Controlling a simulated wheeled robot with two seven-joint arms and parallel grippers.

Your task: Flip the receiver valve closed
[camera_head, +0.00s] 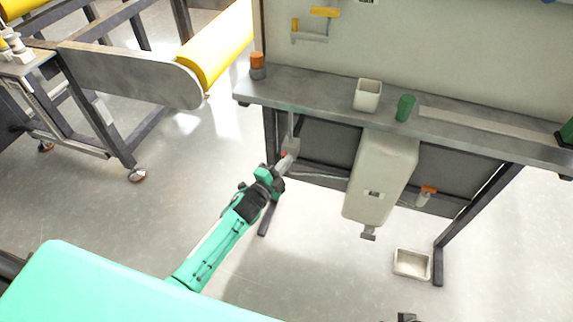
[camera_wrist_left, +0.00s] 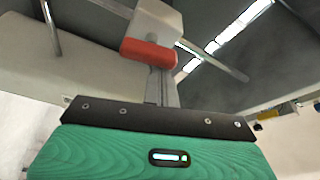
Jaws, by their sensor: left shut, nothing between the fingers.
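A valve with a grey-white body (camera_wrist_left: 158,22) and a red handle (camera_wrist_left: 148,52) shows in the left wrist view, straight ahead of my left fingers. In the head view the valve body (camera_head: 291,143) hangs on a thin pipe below the left end of the bench, with a bit of red near my fingertips. My left gripper (camera_head: 287,161) is shut and empty, right at this valve. In the left wrist view its fingers (camera_wrist_left: 161,86) reach up to the red handle, and I cannot tell whether they touch. A second valve with an orange handle (camera_head: 428,189) sits under the bench's right side.
A white tray (camera_head: 411,263) lies on the floor. A small dark part (camera_head: 407,318) shows at the bottom edge.

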